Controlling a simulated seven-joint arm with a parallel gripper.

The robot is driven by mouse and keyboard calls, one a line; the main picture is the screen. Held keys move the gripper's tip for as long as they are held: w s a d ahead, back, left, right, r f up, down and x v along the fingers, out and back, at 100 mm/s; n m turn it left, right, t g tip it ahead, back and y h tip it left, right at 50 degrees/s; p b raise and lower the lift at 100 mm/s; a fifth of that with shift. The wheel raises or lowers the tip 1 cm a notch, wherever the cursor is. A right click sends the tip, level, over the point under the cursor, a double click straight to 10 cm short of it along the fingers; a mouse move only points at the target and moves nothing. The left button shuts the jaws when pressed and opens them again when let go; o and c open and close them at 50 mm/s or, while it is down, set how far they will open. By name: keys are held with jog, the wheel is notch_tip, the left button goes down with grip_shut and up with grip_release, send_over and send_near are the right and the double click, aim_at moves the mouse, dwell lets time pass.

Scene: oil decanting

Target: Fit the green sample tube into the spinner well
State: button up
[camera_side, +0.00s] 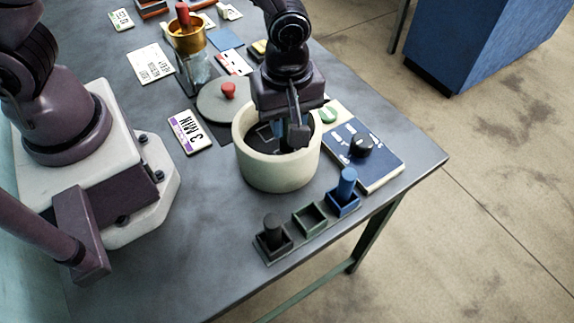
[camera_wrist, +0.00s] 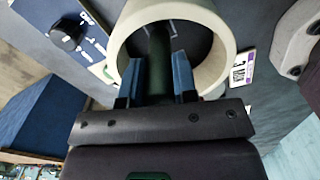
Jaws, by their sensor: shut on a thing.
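The spinner is a cream round tub (camera_side: 278,172) with a dark inside, standing near the table's right side; its rim also shows in the wrist view (camera_wrist: 228,38). My gripper (camera_side: 293,140) reaches down into the tub. In the wrist view my gripper (camera_wrist: 157,78) is shut on the dark green sample tube (camera_wrist: 158,48), which lies between the two blue fingers and points into the tub. In the side view the tube is hidden by the fingers and tub wall. I cannot tell whether its lower end is in a well.
A rack in front of the tub has a black tube (camera_side: 272,228), an empty green-edged slot (camera_side: 310,219) and a blue tube (camera_side: 346,184). A blue control panel (camera_side: 377,168) with a black knob lies right. A grey lid (camera_side: 212,104) with a red knob lies behind.

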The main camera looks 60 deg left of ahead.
aim_at(285, 148)
jog(key=shift+f, duration=2.9)
jog(key=o, duration=0.6)
jog(key=shift+f, duration=0.15)
jog(key=shift+o, duration=0.2)
